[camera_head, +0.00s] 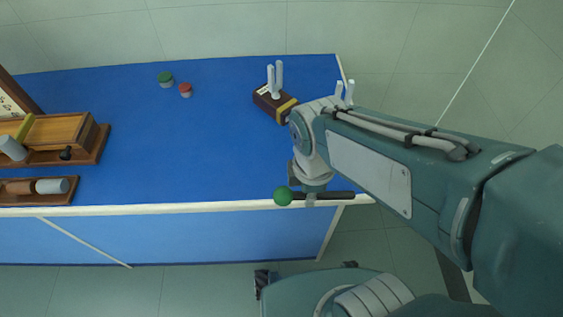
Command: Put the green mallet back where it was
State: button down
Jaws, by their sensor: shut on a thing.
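The green mallet has a round green head (283,196) and a dark handle (335,195). It lies level across the picture at the blue bench's front edge, head to the left. My gripper (311,199) is shut on the mallet, on the handle close to the head. The fingers are small in the picture and partly hidden by my wrist. I cannot tell how high the mallet is above the bench edge. A dark box with a yellow band (272,102) and two upright white prongs stands at the back right of the bench.
The blue bench (200,150) is clear in the middle. A green-topped jar (165,79) and a red-topped jar (185,89) stand at the back. Wooden trays with blocks and grey cylinders (90,150) sit at the left. A white rim (150,209) runs along the front edge.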

jog(key=w+a+f, duration=0.3)
jog(key=w+f, duration=0.1)
jog(key=w, duration=0.4)
send_over(278, 178)
jog(key=f, duration=0.5)
jog(key=shift+s+d+f, duration=0.1)
jog(key=shift+s+f, duration=0.1)
jog(key=shift+f, duration=0.05)
jog(key=shift+w+f, duration=0.15)
jog(key=shift+f, duration=1.6)
jog(key=c, duration=0.6)
grip_release()
jog(key=shift+c, duration=0.2)
